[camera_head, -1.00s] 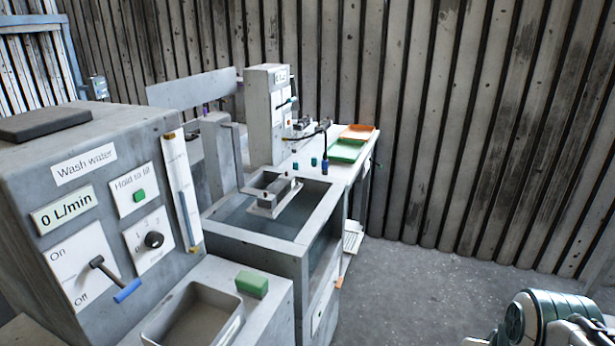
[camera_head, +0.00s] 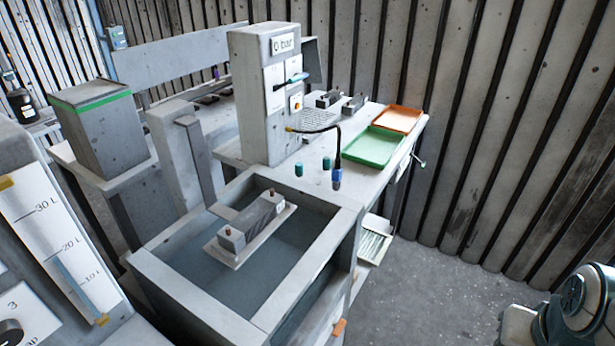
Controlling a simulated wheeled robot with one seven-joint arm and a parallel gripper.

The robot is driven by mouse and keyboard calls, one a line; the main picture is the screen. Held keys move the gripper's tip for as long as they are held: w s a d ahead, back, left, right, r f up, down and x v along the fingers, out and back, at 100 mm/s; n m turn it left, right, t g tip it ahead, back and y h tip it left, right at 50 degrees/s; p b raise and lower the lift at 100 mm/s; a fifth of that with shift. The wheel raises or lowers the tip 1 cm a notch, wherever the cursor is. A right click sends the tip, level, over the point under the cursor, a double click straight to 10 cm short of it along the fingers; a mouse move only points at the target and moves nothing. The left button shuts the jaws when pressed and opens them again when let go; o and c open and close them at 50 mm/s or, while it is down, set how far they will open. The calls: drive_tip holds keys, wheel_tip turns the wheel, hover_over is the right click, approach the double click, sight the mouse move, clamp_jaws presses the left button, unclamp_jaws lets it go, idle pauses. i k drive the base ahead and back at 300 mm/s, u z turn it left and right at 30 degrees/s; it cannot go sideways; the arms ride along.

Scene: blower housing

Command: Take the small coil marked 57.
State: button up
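No marking 57 can be read on anything in view. Two small grey blocks with dark parts, a left block (camera_head: 328,99) and a right block (camera_head: 354,103), sit on the back of the white bench; I cannot tell if either is the coil. A larger grey block (camera_head: 252,222) with two copper-coloured stubs sits on a flat plate within the open tank (camera_head: 190,305). Part of my arm shows at the lower right, but my gripper is not in view.
A green tray (camera_head: 374,147) and an orange tray (camera_head: 398,118) lie on the bench's right. A grey unit reading 0 bar (camera_head: 262,95), a blue-tipped hose (camera_head: 337,178) and teal plugs (camera_head: 299,169) stand nearby. The floor (camera_head: 410,290) right of the bench is clear.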

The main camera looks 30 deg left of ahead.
sight(236, 236)
drive_tip(key=i, duration=1.25)
drive_tip(key=u, duration=3.4)
